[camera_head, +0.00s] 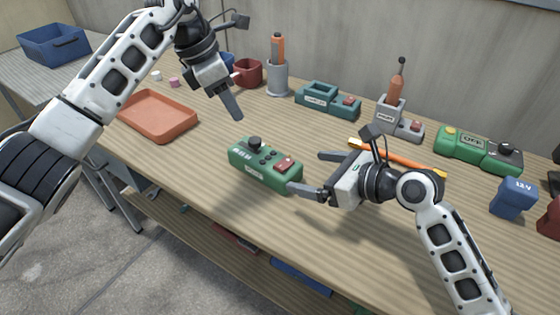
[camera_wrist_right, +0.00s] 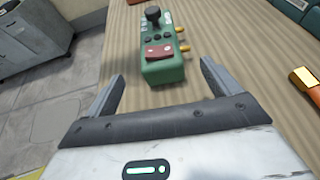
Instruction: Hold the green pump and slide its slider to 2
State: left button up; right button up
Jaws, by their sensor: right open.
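A green box-shaped unit, which I take for the green pump (camera_head: 262,178), lies on the workbench. It has a black knob (camera_head: 254,143) at its left end, small dark buttons, and a red block (camera_head: 285,164) at its right end. Its labels are too small to read surely. My right gripper (camera_head: 307,172) is open at the pump's right end. In the right wrist view the pump (camera_wrist_right: 162,72) stands ahead between the open fingers, apart from them. My left gripper (camera_head: 232,105) hangs above the bench, behind and left of the pump; its finger gap is not clear.
An orange tray (camera_head: 158,116) lies to the left. An orange-handled tool (camera_head: 400,155) lies behind my right gripper. A teal unit (camera_head: 328,98), a grey unit (camera_head: 391,117) and a green unit marked OFF (camera_head: 478,148) stand along the back. The bench front is clear.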

jog(key=x, duration=0.8)
jog(key=shift+w+a+f, duration=0.15)
jog(key=shift+w+a, duration=0.1)
jog(key=c, duration=1.2)
pick_arm(q)
jog(key=shift+o, duration=0.6)
pick_arm(e)
jog(key=c, duration=0.3)
pick_arm(q)
jog(key=shift+o, duration=0.7)
jog(key=shift+f, duration=0.15)
jog(key=n+t+h, duration=0.3)
jog(key=t+h, duration=0.3)
jog(key=h, duration=0.1)
send_near(253, 140)
jog(key=x, duration=0.8)
